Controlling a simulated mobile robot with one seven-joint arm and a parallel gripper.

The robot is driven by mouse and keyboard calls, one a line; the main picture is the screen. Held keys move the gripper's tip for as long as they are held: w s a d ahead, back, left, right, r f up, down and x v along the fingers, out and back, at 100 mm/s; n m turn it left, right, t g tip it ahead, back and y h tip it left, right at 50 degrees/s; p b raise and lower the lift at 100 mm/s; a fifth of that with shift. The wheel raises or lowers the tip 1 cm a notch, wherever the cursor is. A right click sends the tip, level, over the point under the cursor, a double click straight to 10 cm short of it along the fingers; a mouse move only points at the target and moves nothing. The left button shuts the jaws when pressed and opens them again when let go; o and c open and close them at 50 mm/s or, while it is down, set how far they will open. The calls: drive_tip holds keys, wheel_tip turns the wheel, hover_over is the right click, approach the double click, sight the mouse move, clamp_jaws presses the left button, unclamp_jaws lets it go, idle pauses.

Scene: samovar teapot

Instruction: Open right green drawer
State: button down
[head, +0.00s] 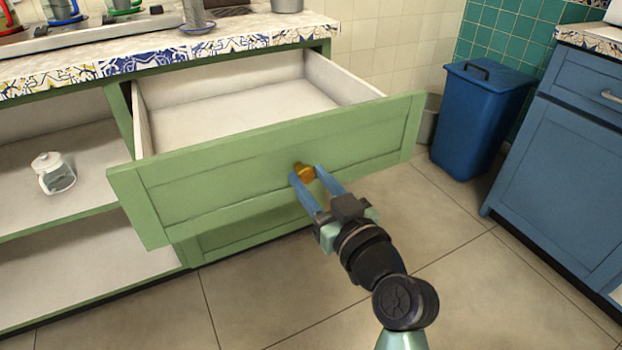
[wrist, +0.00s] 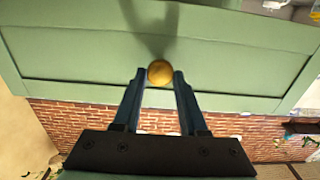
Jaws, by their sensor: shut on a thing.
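The right green drawer (head: 230,186) is pulled well out of the counter in the head view, and its white inside (head: 235,110) shows empty. Its round brass knob (head: 304,172) is at the middle of the front panel. My gripper (head: 304,176) has its two blue fingers on either side of the knob and is shut on it. In the wrist view the knob (wrist: 161,72) sits between the fingertips of my gripper (wrist: 160,76), against the green drawer front (wrist: 80,50).
Open green shelves with a glass jar (head: 53,173) are at the left. The tiled countertop (head: 170,55) overhangs the drawer. A blue bin (head: 480,118) and a blue cabinet (head: 565,165) stand at the right. The floor (head: 460,270) between is clear.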

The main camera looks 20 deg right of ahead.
drive_tip(key=shift+c, duration=2.3)
unclamp_jaws()
drive_tip(key=s+p, duration=0.2)
drive_tip(key=s, duration=1.1)
drive_tip(key=shift+d, duration=0.2)
